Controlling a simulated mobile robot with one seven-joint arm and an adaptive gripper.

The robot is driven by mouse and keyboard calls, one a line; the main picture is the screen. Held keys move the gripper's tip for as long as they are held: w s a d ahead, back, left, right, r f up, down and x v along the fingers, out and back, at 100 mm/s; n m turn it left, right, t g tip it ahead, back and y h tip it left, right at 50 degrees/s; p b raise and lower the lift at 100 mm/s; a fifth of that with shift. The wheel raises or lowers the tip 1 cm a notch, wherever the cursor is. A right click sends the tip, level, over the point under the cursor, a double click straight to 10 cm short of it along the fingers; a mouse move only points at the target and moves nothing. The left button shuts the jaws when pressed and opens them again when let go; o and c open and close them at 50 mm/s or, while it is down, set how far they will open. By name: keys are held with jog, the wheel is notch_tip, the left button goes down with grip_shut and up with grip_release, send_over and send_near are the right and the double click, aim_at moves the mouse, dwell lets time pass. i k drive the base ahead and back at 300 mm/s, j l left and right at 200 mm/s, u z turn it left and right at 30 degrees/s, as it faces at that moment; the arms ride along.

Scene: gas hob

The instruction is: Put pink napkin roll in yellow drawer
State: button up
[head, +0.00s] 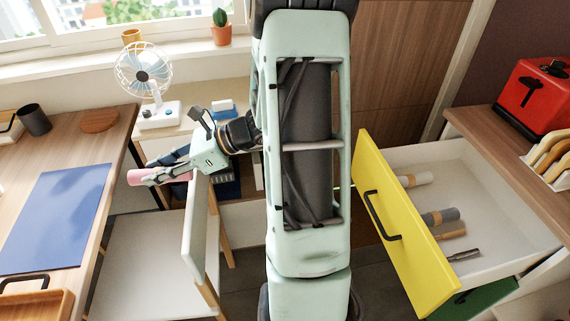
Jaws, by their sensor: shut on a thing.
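The pink napkin roll (136,177) is at the left in the head view, lying roughly level between my gripper's fingers. My gripper (160,173) is shut on it, and the fingers hide part of its middle. The roll is held above the white surface of a chair, near the edge of the left desk. The yellow drawer (408,232) is at the right, pulled open, its yellow front with a black handle facing left. My gripper is far left of the drawer.
The white chair (125,265) stands below my gripper, its backrest (200,230) close by. The left desk (122,130) carries a blue mat (55,215). A fan (160,112) stands behind. A red toaster (535,100) is on the right counter. A green drawer (485,300) is partly open below the yellow one.

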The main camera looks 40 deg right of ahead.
aim_at(458, 201)
jog(key=z, duration=0.45)
jog(key=k+l+z, duration=0.1)
jog(key=z, duration=0.85)
jog(key=l+z, duration=0.15)
jog(key=z, duration=0.75)
jog(key=k+l, duration=0.05)
jog(key=l, duration=0.05)
